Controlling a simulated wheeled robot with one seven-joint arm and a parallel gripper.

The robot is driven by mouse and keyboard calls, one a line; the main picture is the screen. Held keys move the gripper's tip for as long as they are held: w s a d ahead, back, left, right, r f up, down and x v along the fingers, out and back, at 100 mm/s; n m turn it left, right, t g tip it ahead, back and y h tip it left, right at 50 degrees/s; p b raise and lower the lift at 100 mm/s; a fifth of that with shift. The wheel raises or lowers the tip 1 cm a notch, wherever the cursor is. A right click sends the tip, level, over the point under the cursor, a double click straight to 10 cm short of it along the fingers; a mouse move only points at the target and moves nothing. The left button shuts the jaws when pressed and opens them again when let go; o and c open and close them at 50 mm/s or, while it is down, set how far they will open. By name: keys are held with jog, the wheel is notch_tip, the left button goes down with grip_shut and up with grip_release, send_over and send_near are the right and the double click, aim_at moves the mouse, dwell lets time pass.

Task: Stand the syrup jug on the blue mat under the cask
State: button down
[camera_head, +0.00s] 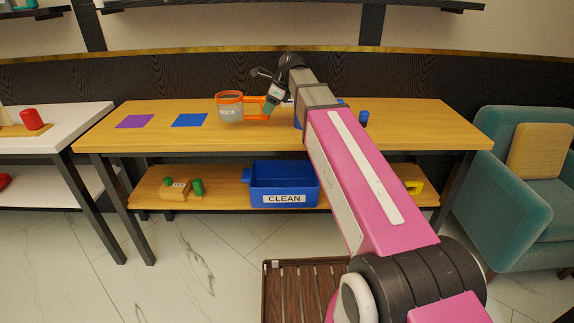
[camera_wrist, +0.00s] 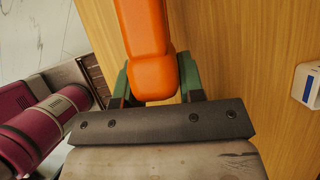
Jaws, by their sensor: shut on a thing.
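The syrup jug (camera_head: 230,113) has a greyish see-through body, an orange rim, a pale label and an orange handle. It looks upright over the wooden table, to the right of the blue mat (camera_head: 190,120). I cannot tell whether its base touches the table. My gripper (camera_head: 271,104) is shut on the handle from the right. In the wrist view the orange handle (camera_wrist: 150,75) lies between the green fingers of my gripper (camera_wrist: 152,85). The blue mat lies flat and bare. I cannot make out a cask in either view.
A purple mat (camera_head: 135,121) lies left of the blue one. Blue things on the wooden table (camera_head: 430,125) are partly hidden behind my arm. A blue bin (camera_head: 285,185) marked CLEAN stands on the lower shelf. A white-and-blue object (camera_wrist: 307,85) shows at the wrist view's right edge.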

aim_at(222, 95)
jog(key=shift+r, duration=1.25)
jog(key=a+r, duration=0.1)
jog(key=a, duration=0.4)
jog(key=a+m, duration=0.1)
jog(key=a, duration=0.5)
jog(key=s+a+r+m, duration=0.1)
jog(key=a, duration=0.4)
jog(key=shift+a+r+t+h, duration=0.2)
jog(key=shift+r+t+h, duration=0.1)
jog(key=shift+t, duration=0.1)
jog(key=s+a+r+m+t, duration=0.1)
jog(key=s+a, duration=0.1)
jog(key=a, duration=0.5)
jog(key=s+a+r+m, duration=0.1)
jog(key=s+a+r, duration=0.1)
jog(key=a, duration=0.4)
jog(key=w+d+f, duration=0.1)
jog(key=w+f, duration=0.1)
jog(key=w, duration=0.1)
jog(key=w+d+f, duration=0.2)
jog(key=w+f, duration=0.1)
jog(key=w, duration=0.1)
jog(key=w+d+f, duration=0.1)
jog(key=w+f, duration=0.1)
jog(key=w, duration=0.1)
jog(key=shift+w+d+f, duration=0.15)
jog(key=shift+w+d, duration=0.1)
jog(key=shift+d, duration=0.1)
jog(key=shift+w+d+f, duration=0.1)
jog(key=shift+f, duration=2.1)
